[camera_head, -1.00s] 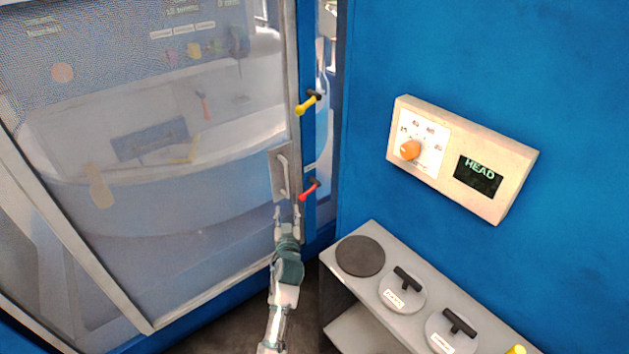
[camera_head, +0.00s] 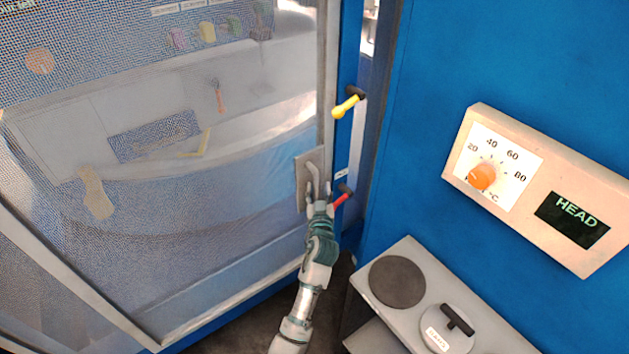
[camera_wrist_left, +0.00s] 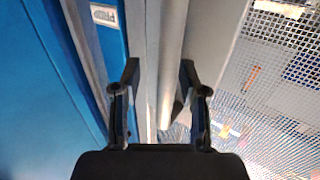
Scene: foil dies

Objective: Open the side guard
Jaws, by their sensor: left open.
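The side guard is a large mesh panel in a grey frame (camera_head: 327,70) at the left of the head view. It stands closed against the blue post. Its upright grey handle (camera_head: 311,176) sits on a plate near the frame's right edge. My left gripper (camera_head: 321,198) is open at the handle's lower end, partly covering it. In the left wrist view the open fingers (camera_wrist_left: 159,78) stand on either side of the grey handle bar (camera_wrist_left: 173,35); contact cannot be told. The guard's mesh (camera_wrist_left: 275,70) is at the right there. My right gripper is not in view.
A red lever (camera_head: 343,197) is close beside my left gripper; a yellow lever (camera_head: 345,106) is above it on the post. At right are a blue wall (camera_head: 430,110), a dial panel (camera_head: 555,165) and a grey bench (camera_head: 425,262) with round lids.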

